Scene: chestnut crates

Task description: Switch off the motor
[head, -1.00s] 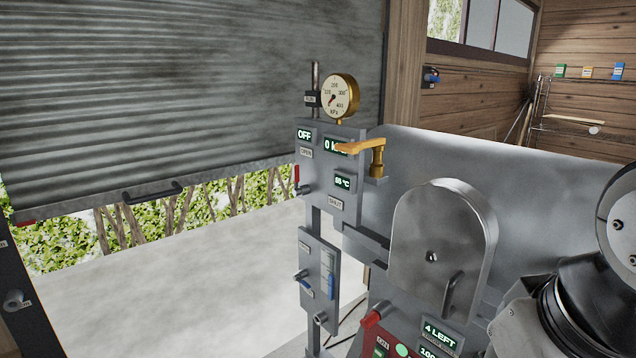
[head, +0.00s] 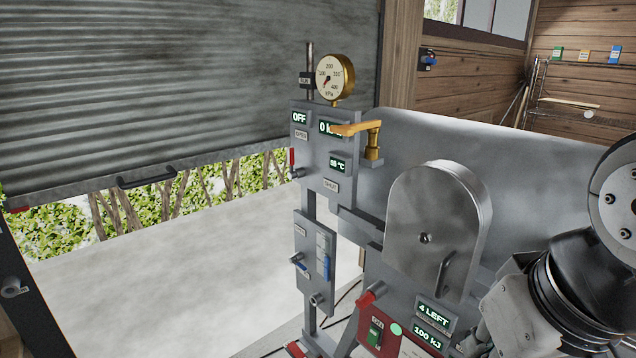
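A grey machine panel (head: 313,158) stands in the middle of the head view. Its top left display (head: 300,117) reads OFF, and a display beside it reads 0, partly hidden by a brass lever (head: 358,129). Low on the machine is a red plate (head: 375,343) with a green switch (head: 375,332) and a round green light (head: 396,329). I cannot read which control belongs to the motor. A red and blue switch (head: 429,60) is on the wooden wall behind. My gripper is not in view; only my arm links show at the lower right.
A brass pressure gauge (head: 334,77) tops the panel. A metal round-topped door (head: 435,230) with a handle is right of it. Displays below read 4 LEFT and 100 kJ (head: 428,335). A partly raised roller shutter (head: 150,90) is at left, above open pale floor.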

